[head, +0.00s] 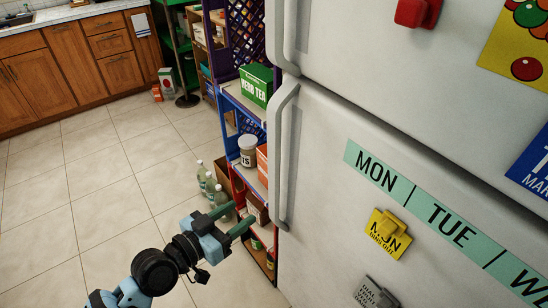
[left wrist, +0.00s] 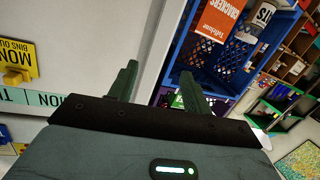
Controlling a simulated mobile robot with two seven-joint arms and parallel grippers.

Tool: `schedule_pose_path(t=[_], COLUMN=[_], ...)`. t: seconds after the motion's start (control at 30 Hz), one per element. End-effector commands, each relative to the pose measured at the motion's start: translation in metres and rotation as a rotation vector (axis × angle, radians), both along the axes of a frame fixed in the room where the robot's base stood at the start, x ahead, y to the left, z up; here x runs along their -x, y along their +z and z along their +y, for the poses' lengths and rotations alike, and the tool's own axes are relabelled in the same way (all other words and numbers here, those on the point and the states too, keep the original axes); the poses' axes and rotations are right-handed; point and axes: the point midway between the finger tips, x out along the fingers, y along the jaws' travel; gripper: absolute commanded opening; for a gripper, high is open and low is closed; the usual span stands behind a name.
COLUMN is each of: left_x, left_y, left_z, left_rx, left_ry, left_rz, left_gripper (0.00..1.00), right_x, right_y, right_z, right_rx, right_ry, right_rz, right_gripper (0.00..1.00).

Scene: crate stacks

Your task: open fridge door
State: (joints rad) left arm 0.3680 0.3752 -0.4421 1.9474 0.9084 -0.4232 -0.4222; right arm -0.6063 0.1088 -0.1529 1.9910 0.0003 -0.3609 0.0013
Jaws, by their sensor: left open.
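The white fridge fills the right of the head view, with an upper door (head: 345,50) and a lower door (head: 320,180). Each has a long pale handle at its left edge: the upper handle (head: 281,35) and the lower handle (head: 283,165). My left gripper (head: 239,215) is open and empty, just left of the lower handle's bottom end in the picture, apart from it. In the left wrist view its two green fingers (left wrist: 158,85) point up beside the white fridge front (left wrist: 95,45). Whether the handle lies between them I cannot tell. Both doors look shut. My right gripper is not in view.
Beside the fridge stand stacked crates, including a blue crate (head: 228,92), with a green tea box (head: 256,85) and a jar (head: 248,151). Bottles (head: 211,187) stand on the floor. Magnets and a day strip (head: 400,190) are on the door. Tiled floor (head: 110,180) at left is clear.

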Motion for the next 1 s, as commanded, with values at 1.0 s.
schedule_pose_path(t=[1.0], left_x=[-0.068], left_y=[0.099], left_z=[-0.060], left_rx=[0.032], left_ry=[-0.188], left_rz=[-0.184], left_gripper=[0.49], right_x=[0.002], right_y=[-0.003], right_z=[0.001], right_rx=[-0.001], right_ry=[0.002], right_rz=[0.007], right_gripper=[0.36])
